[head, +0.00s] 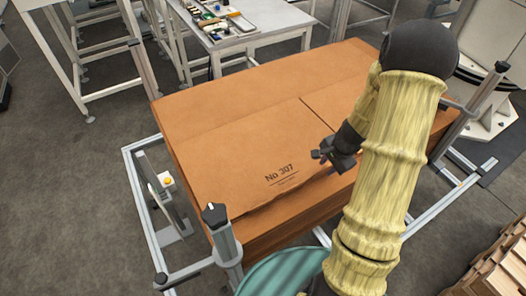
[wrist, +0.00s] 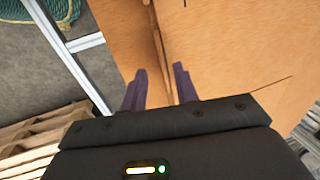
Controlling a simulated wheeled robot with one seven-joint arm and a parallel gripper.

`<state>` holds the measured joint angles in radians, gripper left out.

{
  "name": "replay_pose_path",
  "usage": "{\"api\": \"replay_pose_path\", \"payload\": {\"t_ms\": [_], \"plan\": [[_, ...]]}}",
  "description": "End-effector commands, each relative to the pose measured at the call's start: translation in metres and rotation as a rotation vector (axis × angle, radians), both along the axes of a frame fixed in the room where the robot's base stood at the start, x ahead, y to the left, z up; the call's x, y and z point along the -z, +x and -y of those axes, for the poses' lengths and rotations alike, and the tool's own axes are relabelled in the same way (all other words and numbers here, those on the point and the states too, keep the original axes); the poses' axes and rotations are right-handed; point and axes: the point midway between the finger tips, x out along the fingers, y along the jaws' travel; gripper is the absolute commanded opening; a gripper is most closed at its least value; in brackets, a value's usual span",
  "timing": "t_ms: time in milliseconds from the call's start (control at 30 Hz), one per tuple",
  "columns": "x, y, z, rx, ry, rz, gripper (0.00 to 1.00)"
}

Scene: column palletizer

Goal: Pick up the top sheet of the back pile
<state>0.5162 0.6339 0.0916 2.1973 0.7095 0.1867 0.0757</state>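A pile of brown cardboard sheets (head: 232,243) stands inside a metal frame in the head view. Its top sheet (head: 230,150) is wide and flat, printed "No 307" near the front edge, with a dark slot toward the right. The front edge looks slightly uneven. My gripper (head: 335,158) is at the front edge of the pile, right of the print; my arm hides part of the pile's right side. In the wrist view, the two dark fingers (wrist: 160,88) stand apart, with the cardboard edge (wrist: 157,45) running into the gap between them. I cannot tell whether either finger touches it.
Metal frame rails (head: 135,185) and upright posts (head: 225,240) surround the pile. A table with small parts (head: 225,25) stands behind. Wooden slats (head: 500,268) lie at the lower right. Grey floor (head: 60,190) is clear at the left.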

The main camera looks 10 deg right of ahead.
Motion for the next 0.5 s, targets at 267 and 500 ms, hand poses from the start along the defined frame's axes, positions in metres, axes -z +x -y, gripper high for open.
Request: {"api": "replay_pose_path", "payload": {"t_ms": [267,500], "plan": [[0.0,0.0,0.0,-0.001,-0.001,0.0,0.3],[0.016,0.005,-0.002,-0.001,0.001,-0.002,0.3]]}}
